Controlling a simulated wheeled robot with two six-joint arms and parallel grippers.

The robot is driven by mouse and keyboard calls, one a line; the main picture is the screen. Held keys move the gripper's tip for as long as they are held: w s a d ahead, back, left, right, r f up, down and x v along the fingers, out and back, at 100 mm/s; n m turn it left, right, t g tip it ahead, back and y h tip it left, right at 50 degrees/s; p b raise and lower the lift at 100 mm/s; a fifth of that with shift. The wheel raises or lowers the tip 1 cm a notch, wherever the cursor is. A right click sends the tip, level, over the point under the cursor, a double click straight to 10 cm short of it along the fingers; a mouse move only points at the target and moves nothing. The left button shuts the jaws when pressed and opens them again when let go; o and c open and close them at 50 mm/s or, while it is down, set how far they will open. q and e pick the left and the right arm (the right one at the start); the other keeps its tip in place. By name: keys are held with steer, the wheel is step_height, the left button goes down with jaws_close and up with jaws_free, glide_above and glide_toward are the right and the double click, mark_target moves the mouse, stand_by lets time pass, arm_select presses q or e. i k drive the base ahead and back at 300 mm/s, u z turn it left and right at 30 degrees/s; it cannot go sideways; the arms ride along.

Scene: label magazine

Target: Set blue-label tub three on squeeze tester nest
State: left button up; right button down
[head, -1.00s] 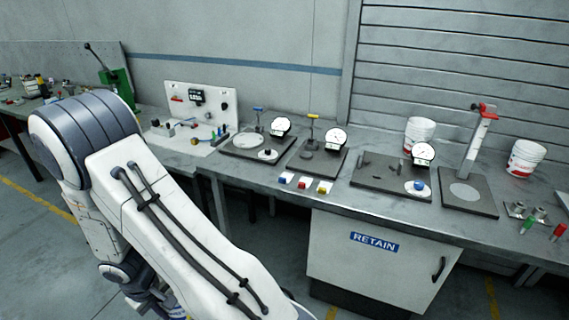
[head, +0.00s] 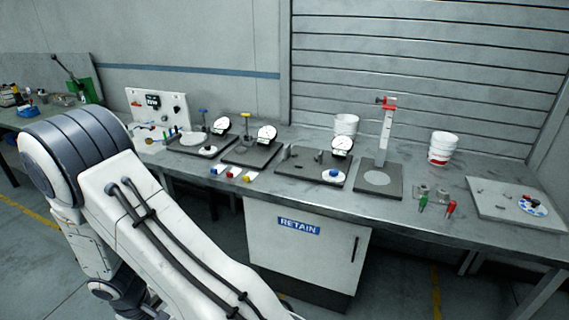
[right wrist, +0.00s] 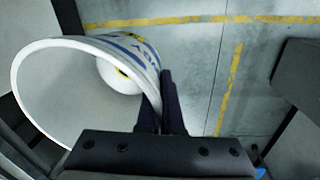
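A white tub (right wrist: 40,95) with blue print and a yellow mark on its outer wall shows large in the right wrist view. It is tipped, with its open mouth facing the camera, and its inside looks empty. My right gripper (right wrist: 160,105) has its two dark fingers close together on the tub's wall near the rim, one on each side. The label's number is not readable. In the head view, several dark plates with dial gauges stand on the bench; one has two short posts (head: 300,158). I cannot tell which is the squeeze tester nest. My left gripper is out of view.
A grey bench (head: 440,225) runs along the wall above a cabinet marked RETAIN (head: 330,255). White tub stacks (head: 443,148) and a red-topped stand (head: 387,135) are at the back. Red, blue and yellow blocks lie near the front edge. A light board (head: 510,200) lies at right.

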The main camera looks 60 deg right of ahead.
mark_target(303, 161)
steer(key=z, duration=1.3)
